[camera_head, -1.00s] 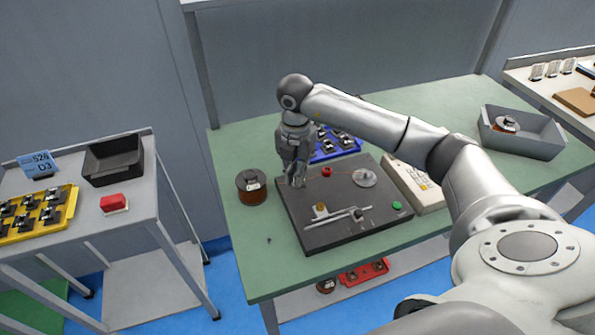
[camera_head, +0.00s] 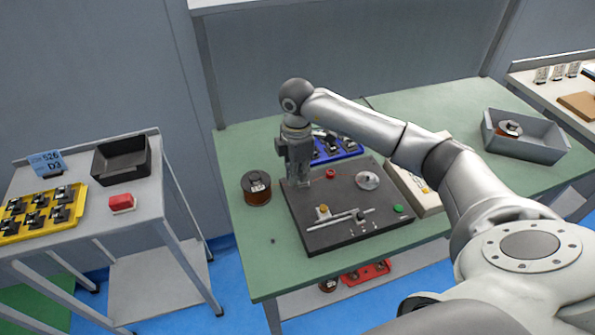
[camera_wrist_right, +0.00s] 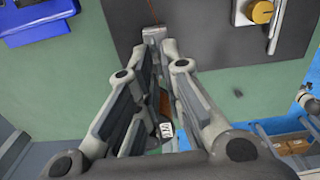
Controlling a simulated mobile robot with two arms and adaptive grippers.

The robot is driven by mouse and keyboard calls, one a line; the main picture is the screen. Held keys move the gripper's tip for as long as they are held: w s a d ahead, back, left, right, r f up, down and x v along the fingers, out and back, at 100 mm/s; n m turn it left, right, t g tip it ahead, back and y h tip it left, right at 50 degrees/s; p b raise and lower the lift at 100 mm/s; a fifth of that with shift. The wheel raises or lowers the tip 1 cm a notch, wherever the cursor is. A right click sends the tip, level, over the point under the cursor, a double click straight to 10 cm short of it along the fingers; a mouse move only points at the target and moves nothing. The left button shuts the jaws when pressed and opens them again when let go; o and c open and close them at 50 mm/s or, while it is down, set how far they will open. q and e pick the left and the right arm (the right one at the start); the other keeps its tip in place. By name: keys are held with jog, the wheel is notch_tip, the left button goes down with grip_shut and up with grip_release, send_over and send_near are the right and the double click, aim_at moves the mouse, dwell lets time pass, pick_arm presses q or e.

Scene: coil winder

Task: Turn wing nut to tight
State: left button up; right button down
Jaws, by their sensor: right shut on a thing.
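The coil winder is a dark flat board (camera_head: 345,230) on the green table. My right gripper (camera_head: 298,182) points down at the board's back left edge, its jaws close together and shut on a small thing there. That thing sits where the wing nut would be, but the fingers hide it in the head view and its shape is not clear. In the right wrist view the two long fingers (camera_wrist_right: 168,48) converge at the board's edge, with a small grey metal piece at their tips. My left gripper is not in view.
A copper wire spool (camera_head: 256,189) stands left of the board. On the board are a red knob (camera_head: 331,174), a pale disc (camera_head: 367,181), a brass knob (camera_head: 323,209) and a green button (camera_head: 398,208). A blue tray (camera_head: 340,152) lies behind, a keypad box (camera_head: 418,190) right.

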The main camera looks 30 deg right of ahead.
jog(key=shift+w+r+m, duration=0.1)
jog(key=shift+m, duration=0.2)
jog(key=c, duration=1.7)
grip_release()
notch_tip(320, 180, up, 12)
